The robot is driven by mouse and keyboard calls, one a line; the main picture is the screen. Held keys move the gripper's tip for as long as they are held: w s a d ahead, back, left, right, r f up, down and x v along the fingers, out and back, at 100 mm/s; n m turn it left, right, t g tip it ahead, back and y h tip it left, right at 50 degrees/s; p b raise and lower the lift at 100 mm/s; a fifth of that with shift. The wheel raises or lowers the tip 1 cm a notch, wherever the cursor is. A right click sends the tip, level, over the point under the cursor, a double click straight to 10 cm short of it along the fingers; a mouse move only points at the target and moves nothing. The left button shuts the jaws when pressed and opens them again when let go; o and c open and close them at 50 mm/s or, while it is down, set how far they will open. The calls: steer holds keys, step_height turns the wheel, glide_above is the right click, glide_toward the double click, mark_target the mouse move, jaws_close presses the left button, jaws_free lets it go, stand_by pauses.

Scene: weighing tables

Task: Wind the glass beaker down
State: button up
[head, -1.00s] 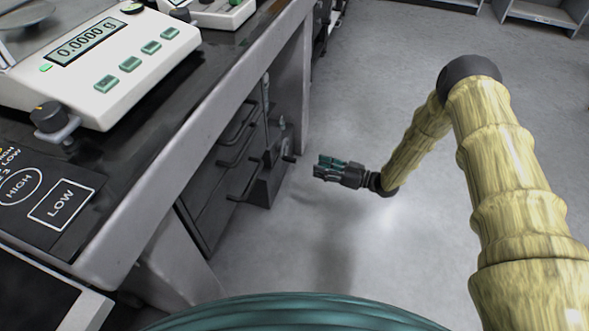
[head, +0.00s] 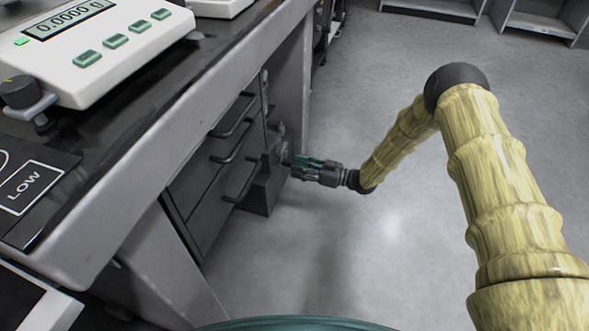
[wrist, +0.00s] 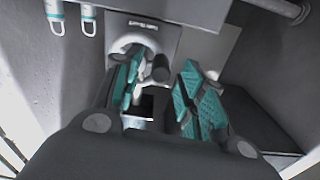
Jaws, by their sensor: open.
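My gripper (head: 304,169) is open in the head view, low beside the drawer unit, with its fingertips close to a small crank (head: 284,158) on the unit's side. In the wrist view my gripper (wrist: 160,68) has its two teal fingers spread. The dark round knob of the crank (wrist: 160,69) shows between the fingertips, nearer the left finger; I cannot tell whether it touches. A pale round disc lies behind the knob, partly hidden by the left finger. I cannot make out the glass beaker in either view.
The drawer unit (head: 212,178) with bar handles stands under the dark weighing table (head: 215,48). A balance (head: 95,50) reading 0.0000 g sits on top. White-tipped hanging items (wrist: 56,15) show at the wrist view's upper left.

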steer(key=shift+x, duration=1.05)
steer(key=shift+c, duration=0.5)
jaws_close()
